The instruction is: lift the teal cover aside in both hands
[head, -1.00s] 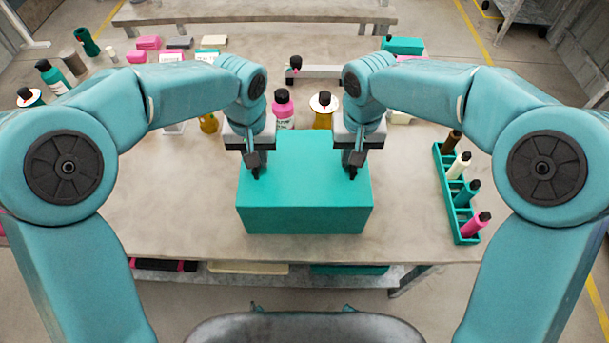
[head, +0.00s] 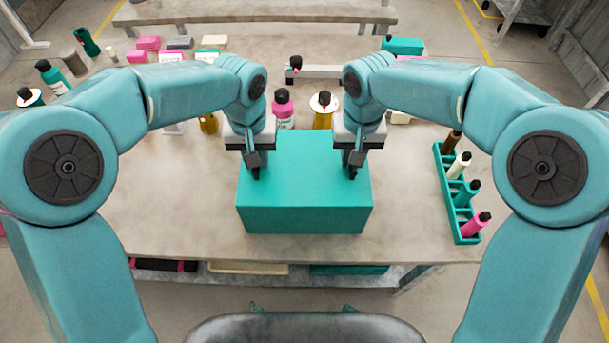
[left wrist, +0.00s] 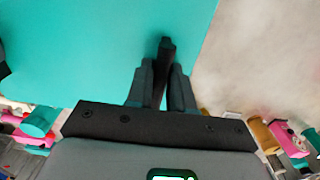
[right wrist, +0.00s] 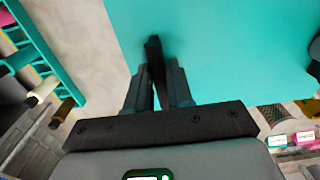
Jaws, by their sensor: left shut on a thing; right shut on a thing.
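The teal cover (head: 304,205) is a plain box shape on the table, front and centre in the head view. My left gripper (head: 254,172) is shut on a dark grip at the left part of its top; the left wrist view shows the fingers (left wrist: 162,85) closed on it. My right gripper (head: 352,171) is shut on a matching dark grip at the right part; the right wrist view shows those fingers (right wrist: 156,80) closed too. The cover looks level and appears to rest on the table. What is under it is hidden.
A teal rack (head: 452,200) with several bottles stands to the right. A pink bottle (head: 283,107) and an amber bottle (head: 323,110) stand just behind the cover. Boxes and bottles crowd the back left. The table left of the cover (head: 170,195) is bare.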

